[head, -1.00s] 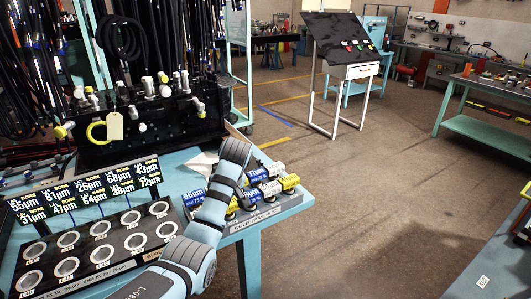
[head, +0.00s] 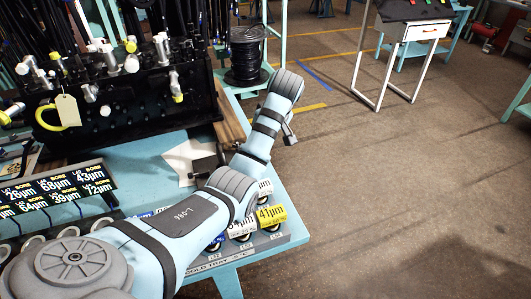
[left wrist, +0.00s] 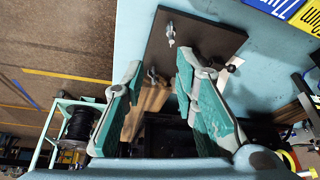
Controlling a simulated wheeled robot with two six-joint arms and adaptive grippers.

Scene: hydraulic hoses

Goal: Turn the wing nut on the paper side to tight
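In the left wrist view my left gripper (left wrist: 158,70) is open, its two teal-padded fingers apart and nothing held between them. A small metal wing nut (left wrist: 153,76) shows between the fingertips, beyond them; contact cannot be judged. A dark brown plate (left wrist: 205,38) lies on the blue bench, with a pale metal fastener (left wrist: 170,34) standing on it. In the head view the paper (head: 181,160) lies beside a dark fixture, partly behind my left arm. There the gripper's fingers are hidden. My right gripper is not in view.
Open floor (head: 400,200) is to the right.

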